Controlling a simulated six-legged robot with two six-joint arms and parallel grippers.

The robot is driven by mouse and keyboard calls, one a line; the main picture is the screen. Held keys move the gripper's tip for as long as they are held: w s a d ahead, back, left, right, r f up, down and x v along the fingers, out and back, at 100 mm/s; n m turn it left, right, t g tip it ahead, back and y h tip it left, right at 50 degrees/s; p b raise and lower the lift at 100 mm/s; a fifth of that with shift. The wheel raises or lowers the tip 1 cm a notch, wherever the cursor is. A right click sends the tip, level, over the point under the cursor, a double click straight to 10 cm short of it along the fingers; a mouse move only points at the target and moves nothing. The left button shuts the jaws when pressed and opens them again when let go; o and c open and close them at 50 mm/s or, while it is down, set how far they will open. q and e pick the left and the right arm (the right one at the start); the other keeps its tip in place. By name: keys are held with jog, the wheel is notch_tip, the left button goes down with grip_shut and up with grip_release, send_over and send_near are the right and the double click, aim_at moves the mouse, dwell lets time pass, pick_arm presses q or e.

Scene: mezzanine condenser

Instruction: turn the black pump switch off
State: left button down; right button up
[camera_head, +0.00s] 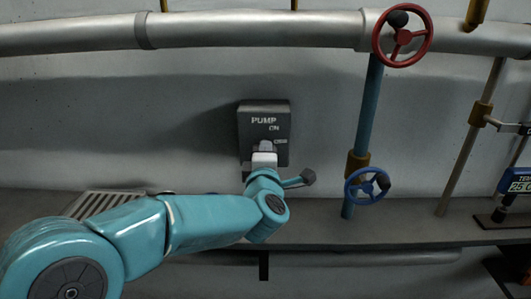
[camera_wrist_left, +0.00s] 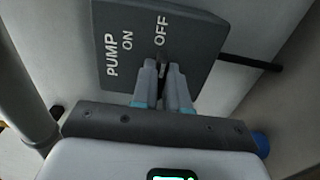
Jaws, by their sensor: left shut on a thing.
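The pump switch is a dark grey box (camera_head: 264,112) on the wall, lettered PUMP, ON and OFF. It also shows in the left wrist view (camera_wrist_left: 195,47), turned on its side. My left gripper (camera_head: 264,149) reaches up to the lower part of the box and covers part of it. In the left wrist view its two fingers (camera_wrist_left: 162,72) are closed around the small black switch lever (camera_wrist_left: 161,57), beside the OFF lettering. Only a little of the lever shows between the fingertips, so its exact position is hard to tell. My right gripper is not in view.
A grey pipe (camera_head: 250,29) runs along the wall above. A red handwheel (camera_head: 404,41) and a blue handwheel (camera_head: 366,186) sit on a blue vertical pipe to the right. A ledge (camera_head: 330,222) runs below the box. A vent grate (camera_head: 100,203) lies at left.

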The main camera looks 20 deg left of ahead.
pick_arm(q)
jog(key=shift+r, duration=0.15)
jog(key=c, duration=1.2)
grip_release()
jog(key=shift+o, duration=0.3)
jog(key=shift+w, duration=0.1)
jog(key=b+v, duration=0.2)
jog(key=v, duration=1.4)
